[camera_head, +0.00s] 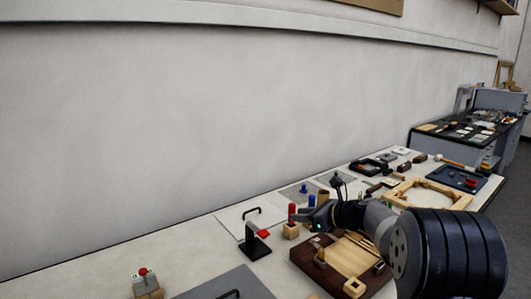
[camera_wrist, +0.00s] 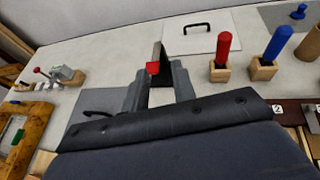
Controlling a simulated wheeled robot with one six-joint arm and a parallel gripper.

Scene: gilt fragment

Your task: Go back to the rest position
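My gripper (camera_head: 315,216) is at the end of my arm, stretched out over the worktable (camera_head: 115,262). In the wrist view its two grey fingers (camera_wrist: 159,82) stand apart with nothing clearly held. A black stand with a red part on top (camera_head: 254,244) stands on the table left of the gripper. It also shows between and beyond the fingers in the wrist view (camera_wrist: 157,58). The grey and dark wrist cover hides the near part of the wrist view.
A red peg (camera_wrist: 223,53) and a blue peg (camera_wrist: 277,46) stand in wooden blocks. A white plate with a black handle (camera_wrist: 203,38) lies behind. A dark-framed wooden board (camera_head: 347,258) lies below my arm. A wooden frame (camera_head: 429,194) is to the right. The wall runs behind.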

